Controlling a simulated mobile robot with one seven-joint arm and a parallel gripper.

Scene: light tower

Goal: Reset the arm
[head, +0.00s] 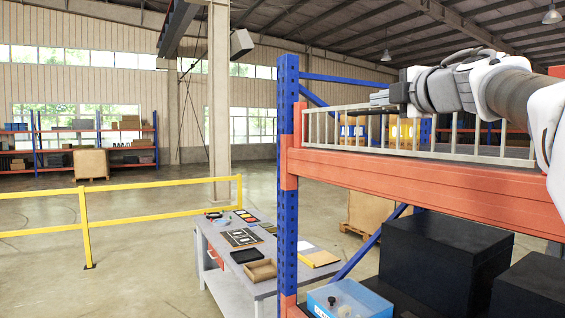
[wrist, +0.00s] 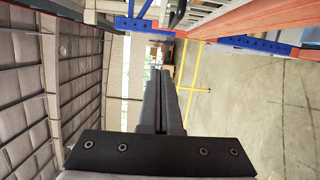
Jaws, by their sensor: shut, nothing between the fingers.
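My gripper (head: 379,98) is at the end of my white and grey arm, which reaches in from the right in the head view. It points left, level with the top of the shelf rack and close to the metal ladder (head: 330,129) lying along the orange beam (head: 420,182). In the wrist view my gripper (wrist: 161,76) shows its two dark fingers together, with nothing between them. From the head view I cannot tell whether the gripper touches the ladder.
A blue rack post (head: 288,190) stands left of the gripper. Black boxes (head: 440,258) and a blue bin (head: 350,300) sit below the beam. A workbench (head: 222,268) with trays stands left of the rack. A yellow railing (head: 130,189) crosses the open floor.

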